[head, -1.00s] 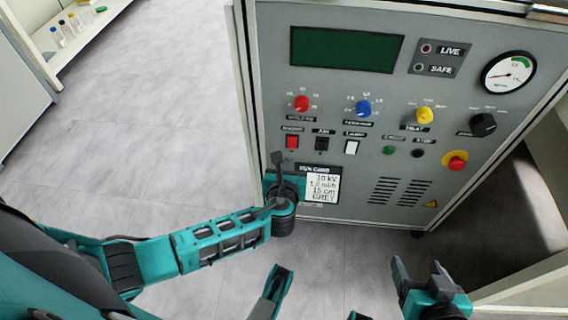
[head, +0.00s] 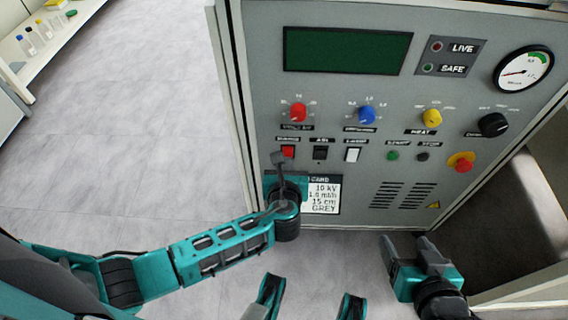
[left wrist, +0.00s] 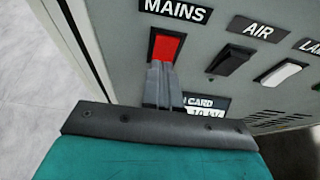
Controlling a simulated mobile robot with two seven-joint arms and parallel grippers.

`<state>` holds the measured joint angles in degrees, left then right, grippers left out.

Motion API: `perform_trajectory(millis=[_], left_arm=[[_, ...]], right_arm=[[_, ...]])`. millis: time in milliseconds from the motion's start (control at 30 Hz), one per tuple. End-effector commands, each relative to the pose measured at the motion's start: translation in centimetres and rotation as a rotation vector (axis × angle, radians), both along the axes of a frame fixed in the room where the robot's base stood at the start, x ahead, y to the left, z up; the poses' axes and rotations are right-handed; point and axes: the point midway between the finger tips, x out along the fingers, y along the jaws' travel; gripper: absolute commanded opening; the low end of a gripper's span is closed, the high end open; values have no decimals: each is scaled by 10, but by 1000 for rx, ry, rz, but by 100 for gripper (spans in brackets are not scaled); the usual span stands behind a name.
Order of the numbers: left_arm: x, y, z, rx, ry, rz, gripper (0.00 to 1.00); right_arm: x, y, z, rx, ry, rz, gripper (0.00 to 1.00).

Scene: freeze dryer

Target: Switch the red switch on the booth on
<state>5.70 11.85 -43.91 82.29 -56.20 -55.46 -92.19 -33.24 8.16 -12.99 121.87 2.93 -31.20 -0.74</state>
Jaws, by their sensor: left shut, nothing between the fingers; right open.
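The red switch (head: 288,151) sits under the MAINS label at the left of the booth's grey front panel (head: 330,95). My left gripper (head: 278,157) is shut and empty, with its fingertips just at the switch's lower left in the head view. In the left wrist view the closed fingertips (left wrist: 164,68) overlap the lower edge of the red switch (left wrist: 167,46); whether they touch it I cannot tell. The switch's rocker position is not clear. My right gripper (head: 408,250) is open and empty, low in front of the panel at the right.
A black AIR switch (head: 320,153) and a white switch (head: 352,155) stand right of the red one. Coloured knobs sit above, and a red emergency button (head: 461,162) is at the right. A card (head: 324,196) is below. Floor is free to the left.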

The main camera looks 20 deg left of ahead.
Motion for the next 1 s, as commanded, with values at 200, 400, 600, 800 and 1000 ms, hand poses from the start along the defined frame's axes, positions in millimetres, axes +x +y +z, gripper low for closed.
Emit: perform_trajectory(millis=[200,400,600,800,1000], left_arm=[[0,-1,0,0,0,0,0],[1,0,0,0,0,0,0],[3,1,-1,-1,-1,0,0],[4,1,1,0,-3,1,0],[4,1,11,2,-5,1,0]], right_arm=[[0,1,1,3,-1,-1,70],[0,1,1,3,2,-1,70],[-1,0,-1,1,5,-2,70],[-1,0,-2,-2,11,-2,70],[-1,-1,9,-5,9,-1,70]])
